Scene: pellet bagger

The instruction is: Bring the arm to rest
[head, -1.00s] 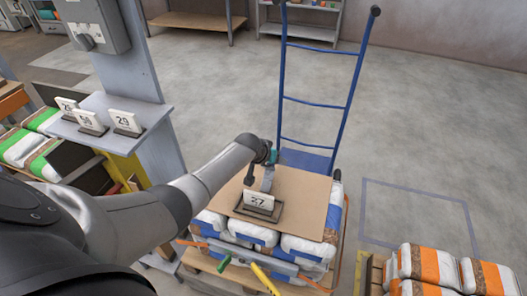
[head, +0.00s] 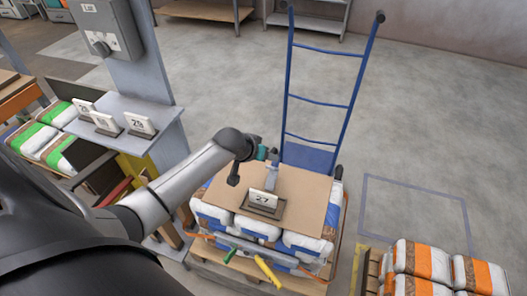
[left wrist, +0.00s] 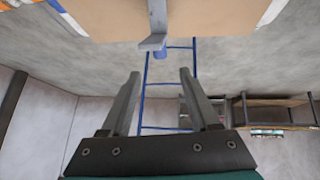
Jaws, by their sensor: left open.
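My left arm comes in from the left in the head view. Its gripper (head: 272,157) is above the cardboard sheet, just over and behind the number card "27" (head: 263,198). In the left wrist view the two fingers (left wrist: 158,98) are spread apart with nothing between them. The card stands in a dark base on the cardboard (head: 296,188). A grey upright piece (left wrist: 156,22) with a short crosspiece shows beyond the fingers, apart from them; it seems to belong to the card stand. In the head view the fingertips are too small to see clearly. My right gripper is not in view.
The cardboard tops stacked bags (head: 302,244) on a pallet. A blue hand truck (head: 325,105) stands behind. Orange-striped bags (head: 425,262) lie at right. A shelf with number cards (head: 125,112) and a post with a grey box (head: 105,30) stand left.

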